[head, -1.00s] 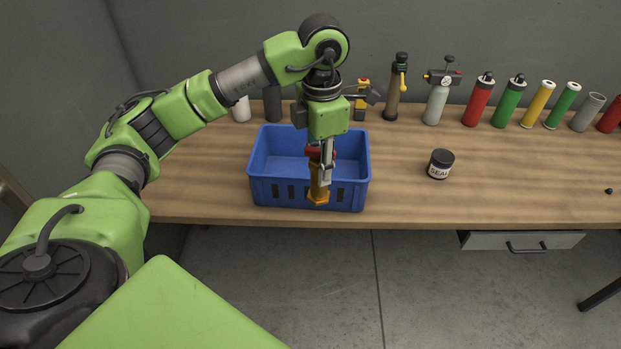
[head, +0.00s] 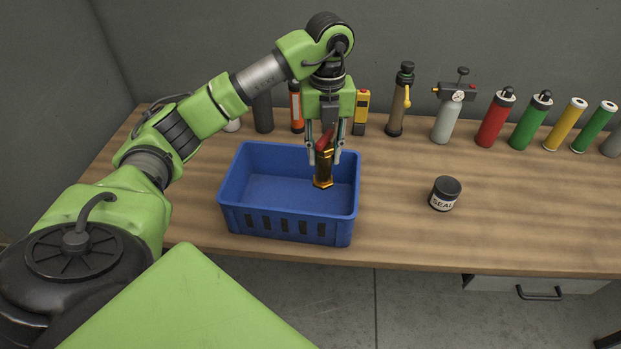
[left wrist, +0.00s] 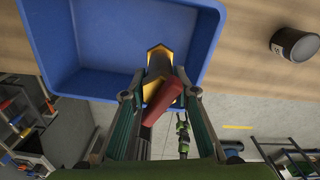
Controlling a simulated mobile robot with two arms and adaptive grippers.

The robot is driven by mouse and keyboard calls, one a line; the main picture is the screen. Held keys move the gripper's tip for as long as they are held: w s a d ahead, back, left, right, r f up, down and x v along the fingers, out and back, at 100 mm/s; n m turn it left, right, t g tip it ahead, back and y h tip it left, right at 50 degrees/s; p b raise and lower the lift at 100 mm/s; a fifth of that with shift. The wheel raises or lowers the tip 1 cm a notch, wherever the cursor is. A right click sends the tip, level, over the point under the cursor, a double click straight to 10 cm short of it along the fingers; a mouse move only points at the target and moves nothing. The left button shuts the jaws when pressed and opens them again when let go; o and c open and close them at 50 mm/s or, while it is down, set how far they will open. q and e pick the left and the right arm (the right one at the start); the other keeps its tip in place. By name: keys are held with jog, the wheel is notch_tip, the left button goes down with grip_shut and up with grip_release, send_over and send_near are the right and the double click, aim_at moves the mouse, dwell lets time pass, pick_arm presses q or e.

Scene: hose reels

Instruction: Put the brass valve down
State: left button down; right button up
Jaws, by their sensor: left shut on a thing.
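The brass valve (head: 323,168) has a golden body and a red handle, and it hangs upright below my left gripper (head: 325,150). My left gripper is shut on it, with a finger at either side. In the head view the valve shows in front of the right part of the blue crate's inside. In the left wrist view the valve (left wrist: 161,75) lies between the fingers, its golden end over the crate's floor. The red handle (left wrist: 162,103) is nearest that camera. My right gripper is not in view.
The blue crate (head: 275,228) stands empty near the wooden table's front edge. A dark jar labelled SEAL (head: 444,194) stands to its right, with bare tabletop between. Several cylinders and tools line the back, among them a grey bottle with a gauge (head: 447,122) and a red cylinder (head: 494,120).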

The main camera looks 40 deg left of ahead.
aim_at(321, 185)
pick_arm(q)
jog(key=shift+s+f+p, duration=0.1)
jog(key=shift+f+p, duration=0.2)
jog(key=shift+f, duration=0.65)
jog(key=f, duration=0.1)
jog(key=f+p, duration=0.1)
jog(key=f, duration=0.2)
jog(key=shift+s+f, duration=0.25)
jog(key=shift+s, duration=0.1)
jog(key=shift+w+f+p, duration=0.15)
jog(key=shift+f+p, duration=0.55)
jog(key=shift+f, duration=1.35)
jog(key=c, duration=1.6)
grip_release()
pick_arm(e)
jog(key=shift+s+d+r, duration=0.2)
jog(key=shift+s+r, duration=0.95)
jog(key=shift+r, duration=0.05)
pick_arm(q)
jog(key=shift+r, duration=0.1)
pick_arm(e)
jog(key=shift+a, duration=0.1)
